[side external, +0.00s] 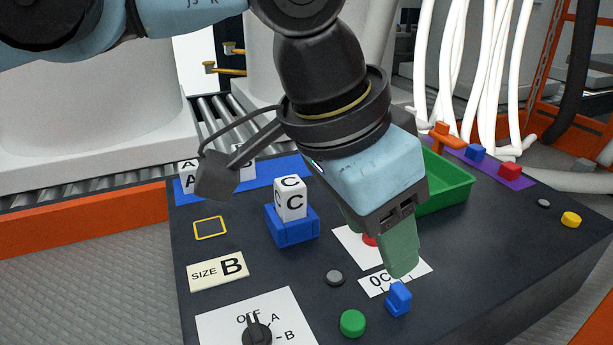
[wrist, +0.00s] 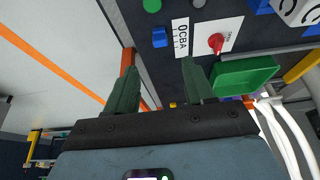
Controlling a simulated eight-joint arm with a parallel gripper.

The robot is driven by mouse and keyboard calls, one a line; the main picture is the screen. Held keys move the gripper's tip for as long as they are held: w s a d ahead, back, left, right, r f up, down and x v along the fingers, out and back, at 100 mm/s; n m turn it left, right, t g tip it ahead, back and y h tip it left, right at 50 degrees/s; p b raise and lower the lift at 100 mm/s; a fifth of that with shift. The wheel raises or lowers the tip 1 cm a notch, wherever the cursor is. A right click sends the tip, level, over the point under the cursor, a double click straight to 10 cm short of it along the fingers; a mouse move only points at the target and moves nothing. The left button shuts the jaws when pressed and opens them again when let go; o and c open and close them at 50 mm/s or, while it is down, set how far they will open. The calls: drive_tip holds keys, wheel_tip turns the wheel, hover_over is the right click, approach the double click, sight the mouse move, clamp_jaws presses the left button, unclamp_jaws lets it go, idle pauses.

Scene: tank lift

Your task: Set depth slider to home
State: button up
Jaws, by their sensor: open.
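The depth slider appears to be the small blue knob (side external: 398,298) beside a white scale label (side external: 377,285) near the front of the dark panel. The knob (wrist: 160,37) and its label (wrist: 181,37), lettered 0, C, B, A, also show in the wrist view. Which mark the knob stands at is not clear. My gripper (side external: 388,258) points down over the label and covers part of it in the side view. In the wrist view my gripper (wrist: 161,64) is open and empty, and the knob lies beyond its fingertips, apart from them.
A red knob (wrist: 216,42) on a white plate stands close to the label. A green button (side external: 353,323), a grey button (side external: 335,278) and a rotary switch (side external: 257,335) are nearby. A green bin (side external: 447,187) and a block marked C (side external: 291,198) on a blue base stand farther back.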

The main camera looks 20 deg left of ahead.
drive_tip(key=shift+v, duration=1)
drive_tip(key=w+a+f+n+t, duration=0.1)
drive_tip(key=a+f+n, duration=0.1)
drive_tip(key=a, duration=0.7)
drive_tip(key=w+a+f+n+t+y, duration=0.1)
drive_tip(key=a+f, duration=0.3)
drive_tip(key=a, duration=0.6)
drive_tip(key=w+a+f+n, duration=0.2)
drive_tip(key=a+f+n, duration=0.1)
drive_tip(key=a, duration=0.6)
drive_tip(key=shift+w+a+t+y, duration=0.25)
drive_tip(key=shift+t+y, duration=0.05)
drive_tip(key=shift+t, duration=0.1)
drive_tip(key=s+a+f+n, duration=0.1)
drive_tip(key=s+a+f, duration=0.1)
drive_tip(key=a, duration=0.3)
drive_tip(key=s+a+f+n+t+y, duration=0.1)
drive_tip(key=s+a+f+n, duration=0.1)
drive_tip(key=a+f, duration=0.3)
drive_tip(key=shift+s+f+y, duration=0.25)
drive_tip(key=shift+s+y, duration=0.05)
drive_tip(key=shift+s, duration=0.1)
